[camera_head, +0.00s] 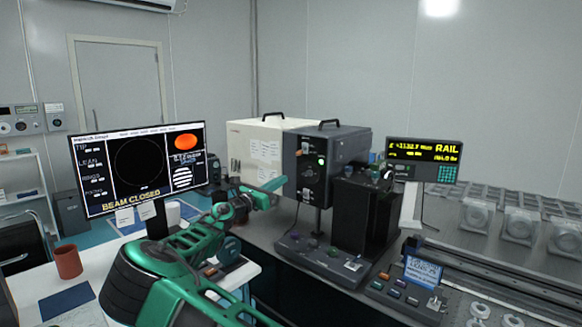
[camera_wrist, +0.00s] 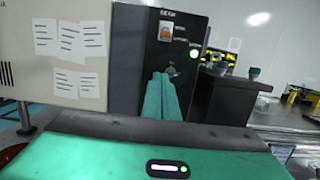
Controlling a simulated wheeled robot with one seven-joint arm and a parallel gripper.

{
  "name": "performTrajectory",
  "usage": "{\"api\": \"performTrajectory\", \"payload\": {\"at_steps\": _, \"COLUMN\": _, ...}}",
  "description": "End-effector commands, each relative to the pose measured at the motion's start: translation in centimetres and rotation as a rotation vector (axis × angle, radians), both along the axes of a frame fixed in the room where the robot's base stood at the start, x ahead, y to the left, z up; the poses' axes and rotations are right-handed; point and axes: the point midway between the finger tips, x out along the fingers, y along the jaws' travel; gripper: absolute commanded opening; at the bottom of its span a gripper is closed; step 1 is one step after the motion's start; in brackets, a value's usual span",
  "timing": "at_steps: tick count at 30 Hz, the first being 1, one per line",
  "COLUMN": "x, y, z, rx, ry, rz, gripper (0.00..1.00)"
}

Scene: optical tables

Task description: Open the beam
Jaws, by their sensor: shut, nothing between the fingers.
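A dark instrument box (camera_head: 340,150) stands on the table, with a black control panel on its front. The panel has an orange switch (camera_head: 304,149), a lit green lamp (camera_head: 321,161) and a dark knob (camera_head: 310,171). In the wrist view the orange switch (camera_wrist: 166,31) is above my fingertips, the green lamp (camera_wrist: 194,54) is up and right, and the knob (camera_wrist: 173,70) is at the tips. My gripper (camera_head: 277,184) is shut and empty, pointing at the panel from the left; contact cannot be told. The monitor (camera_head: 138,165) reads "BEAM CLOSED".
A cream box (camera_head: 258,150) with paper notes adjoins the dark box on the left. A base with buttons (camera_head: 325,258) lies below the panel. A black unit (camera_head: 362,215) and a yellow-text display (camera_head: 424,152) stand to the right. A red cup (camera_head: 68,262) stands on the left desk.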

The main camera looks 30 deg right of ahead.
Motion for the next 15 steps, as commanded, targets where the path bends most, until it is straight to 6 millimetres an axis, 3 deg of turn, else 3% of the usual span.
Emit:
{"api": "performTrajectory", "payload": {"at_steps": 8, "x": 0.2, "y": -0.9, "z": 0.1, "rx": 0.003, "ry": -0.002, "rz": -0.003, "gripper": 0.00}}
{"api": "performTrajectory", "payload": {"at_steps": 15, "x": 1.4, "y": -4.4, "z": 0.8, "rx": 0.004, "ry": -0.002, "rz": -0.003, "gripper": 0.00}}
